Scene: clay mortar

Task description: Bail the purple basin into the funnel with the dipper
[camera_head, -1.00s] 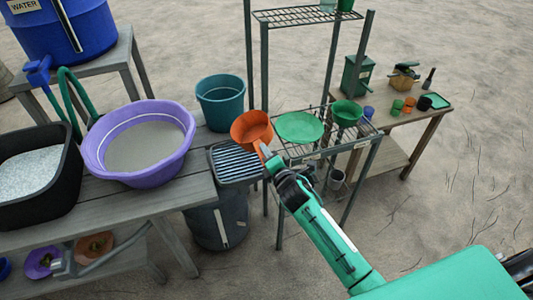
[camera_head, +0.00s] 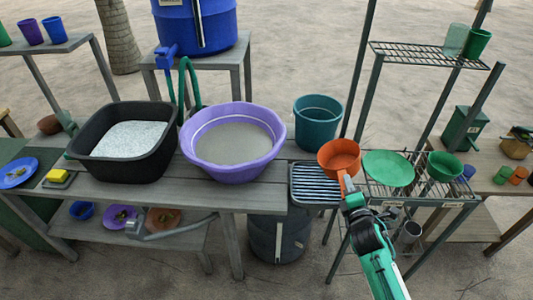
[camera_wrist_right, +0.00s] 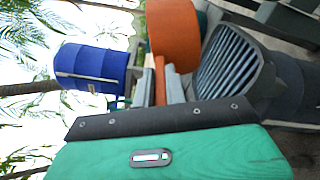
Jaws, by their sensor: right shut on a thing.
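The purple basin (camera_head: 233,172) stands on the wooden bench, with a flat grey-brown filling inside. The orange dipper (camera_head: 339,157) is in my right gripper (camera_head: 347,190), which is shut on its handle. The dipper is over or beside the striped grate, right of the basin and apart from it; its contents cannot be made out. In the right wrist view the orange dipper (camera_wrist_right: 173,38) shows beyond the fingers (camera_wrist_right: 160,85). A green funnel-like bowl (camera_head: 445,165) sits on the wire rack, right of the dipper. My left gripper is out of view.
A striped grate (camera_head: 315,185) lies between bench and rack, above a dark bin (camera_head: 279,238). A teal bucket (camera_head: 318,122) stands behind it. A green disc (camera_head: 388,168) lies on the rack beside the dipper. A black tub (camera_head: 123,142) of pale grains stands left of the basin.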

